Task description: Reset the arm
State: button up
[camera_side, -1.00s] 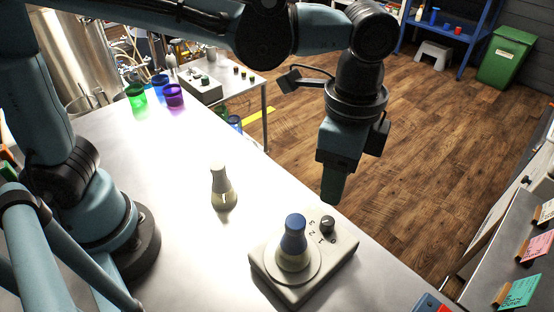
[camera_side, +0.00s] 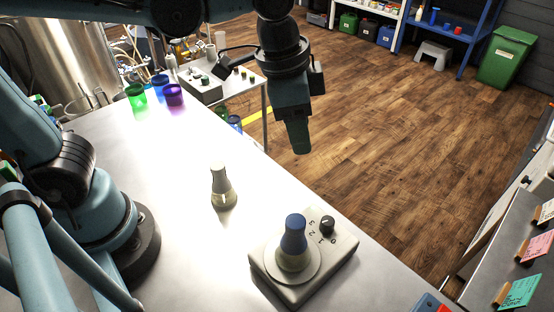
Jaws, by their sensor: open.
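My gripper (camera_side: 300,148) hangs fingers down in the upper middle of the side view, beyond the far edge of the white bench (camera_side: 165,235) as seen from here. It is apart from everything and holds nothing that I can see. Its fingers overlap from this angle, so the gap between them is hidden. A flask with a blue top (camera_side: 293,243) stands upright on the stirrer plate (camera_side: 322,276), which has a black knob and printed numbers. A flask with a pale top (camera_side: 221,187) stands upright on the bench to the left of the stirrer.
Green (camera_side: 137,97), blue (camera_side: 160,88) and purple (camera_side: 174,95) cups stand at the bench's far left end. A side table (camera_side: 235,92) with a grey box is behind them. Colored cards (camera_side: 519,290) sit on a counter at right. Open wooden floor lies below my gripper.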

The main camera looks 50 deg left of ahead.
jog(key=s+a+f+n+t+y, duration=0.1)
jog(key=s+a+f+n+t, duration=0.1)
jog(key=a+n, duration=0.6)
jog(key=a+f+t, duration=0.1)
jog(key=a+t, duration=0.1)
jog(key=a, duration=0.4)
jog(key=shift+s+t, duration=0.2)
jog(key=shift+t, duration=0.2)
